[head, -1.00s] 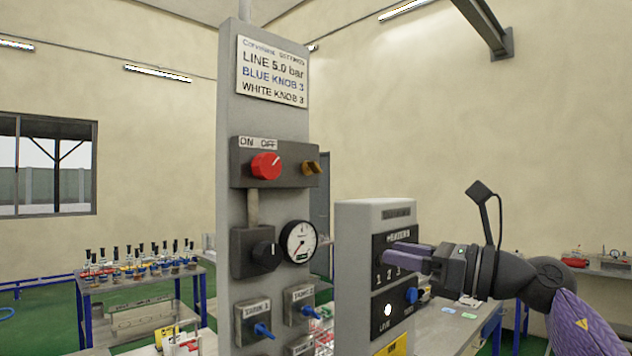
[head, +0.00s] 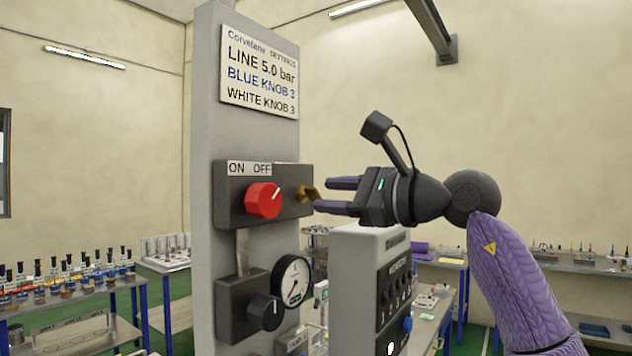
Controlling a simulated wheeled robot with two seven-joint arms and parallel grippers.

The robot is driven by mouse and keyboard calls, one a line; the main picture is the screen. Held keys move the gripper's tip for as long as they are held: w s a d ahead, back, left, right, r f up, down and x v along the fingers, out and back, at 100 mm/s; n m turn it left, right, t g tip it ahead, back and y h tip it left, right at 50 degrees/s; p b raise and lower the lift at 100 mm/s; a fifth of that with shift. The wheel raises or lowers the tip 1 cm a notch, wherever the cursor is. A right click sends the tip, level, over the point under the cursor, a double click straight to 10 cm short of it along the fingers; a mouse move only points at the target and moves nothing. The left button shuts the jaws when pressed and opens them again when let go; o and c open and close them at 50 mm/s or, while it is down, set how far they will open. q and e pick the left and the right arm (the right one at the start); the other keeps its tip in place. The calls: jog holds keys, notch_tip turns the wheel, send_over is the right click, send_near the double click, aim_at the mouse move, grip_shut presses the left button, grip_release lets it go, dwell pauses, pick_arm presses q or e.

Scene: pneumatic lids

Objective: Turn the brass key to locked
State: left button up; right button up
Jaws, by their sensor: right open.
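The brass key (head: 307,193) sticks out of the right side of the dark switch box (head: 227,203) on the grey column. A red knob (head: 263,201) is on the front of that box, under an ON/OFF label. My right gripper (head: 329,195) is at the right of the key, pointing left at it. Its two purple fingers are apart, one higher and one lower, with their tips close to the key. I cannot tell whether they touch it. No locked marking can be read beside the key. My left gripper is not in view.
Below the box are a black knob (head: 265,312) and a pressure gauge (head: 291,281). A settings sign (head: 259,72) is above. A grey heater panel (head: 366,262) stands under my right gripper. Tables with bottles (head: 72,293) are at the left. The space above my gripper is clear.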

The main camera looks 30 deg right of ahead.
aim_at(312, 194)
jog(key=x, duration=0.2)
jog(key=shift+w+a, duration=0.15)
jog(key=shift+w, duration=0.1)
grip_shut()
